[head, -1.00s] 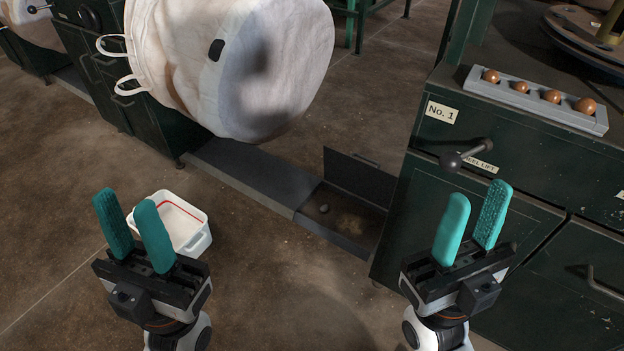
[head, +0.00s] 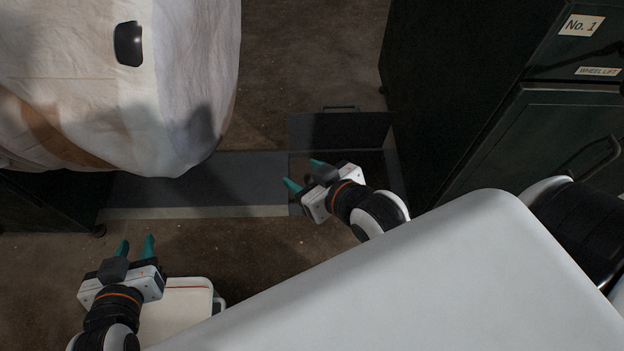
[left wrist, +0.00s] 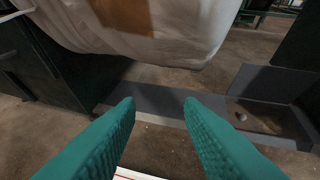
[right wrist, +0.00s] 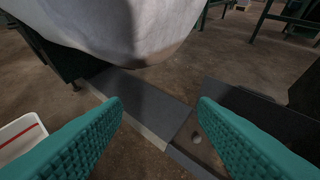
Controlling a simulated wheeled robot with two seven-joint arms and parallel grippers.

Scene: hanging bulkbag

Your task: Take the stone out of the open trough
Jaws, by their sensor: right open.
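The small grey stone (left wrist: 241,116) lies on the floor of the open trough (left wrist: 275,118) in the left wrist view. It also shows in the right wrist view (right wrist: 196,137), close beside the right finger in the picture. In the head view the stone is hidden, and my right gripper (head: 304,175) is over the left part of the trough (head: 367,163). The right gripper is open and empty, its fingers pointing toward the trough area. My left gripper (head: 135,245) is open and empty, low at the left, beside the white bin.
A raised dark lid (head: 340,129) stands at the trough's back. A large white bulk bag (head: 130,90) hangs at upper left. A dark cabinet (head: 460,90) stands close on the right. A white bin (head: 180,300) sits on the floor near my left gripper.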

